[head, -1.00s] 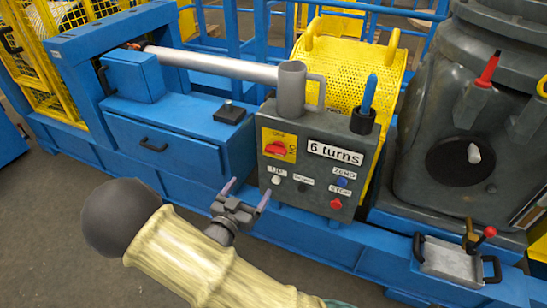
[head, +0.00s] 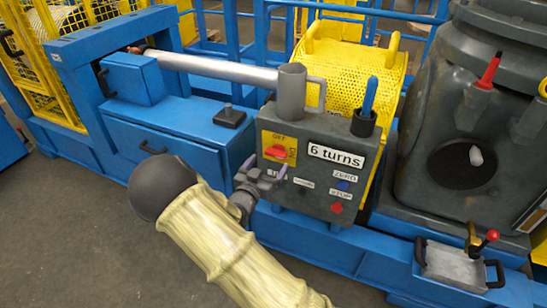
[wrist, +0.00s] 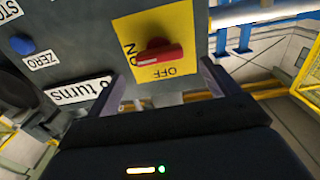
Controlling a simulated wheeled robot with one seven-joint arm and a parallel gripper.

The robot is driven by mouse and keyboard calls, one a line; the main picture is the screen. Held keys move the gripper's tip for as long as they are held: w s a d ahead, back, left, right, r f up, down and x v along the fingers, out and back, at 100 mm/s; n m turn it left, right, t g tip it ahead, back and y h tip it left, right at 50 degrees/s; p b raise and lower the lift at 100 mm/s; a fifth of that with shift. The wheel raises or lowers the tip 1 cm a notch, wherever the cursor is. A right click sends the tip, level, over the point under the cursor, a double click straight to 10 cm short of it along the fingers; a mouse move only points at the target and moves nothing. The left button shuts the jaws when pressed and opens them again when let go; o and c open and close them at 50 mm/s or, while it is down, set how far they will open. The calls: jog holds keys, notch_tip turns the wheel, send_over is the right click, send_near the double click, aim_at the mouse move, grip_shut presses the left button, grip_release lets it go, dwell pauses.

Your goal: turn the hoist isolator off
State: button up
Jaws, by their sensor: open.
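The hoist isolator is a red rotary handle (head: 276,152) on a yellow plate (head: 266,138) at the upper left of the grey control box (head: 325,187). OFF is marked above the handle and ON at its right. In the wrist view the red handle (wrist: 160,55) lies roughly level, with ON at its left end and OFF below it. My gripper (head: 264,166) is open and empty, just in front of and below the yellow plate in the head view. In the wrist view its fingers (wrist: 166,80) stand apart on either side of the plate, with no visible contact with the handle.
The box also bears a "6 turns" display (head: 336,155), a blue ZERO button (head: 342,185) and a red STOP button (head: 336,208). A grey mug-like cylinder (head: 291,92) and a blue-handled tool (head: 369,95) stand on top. My gripper partly hides the lower left buttons.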

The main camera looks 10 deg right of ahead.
aim_at(274, 155)
jog(key=x, duration=0.5)
jog(key=shift+w+d, duration=0.1)
jog(key=shift+w, duration=0.05)
jog(key=c, duration=1)
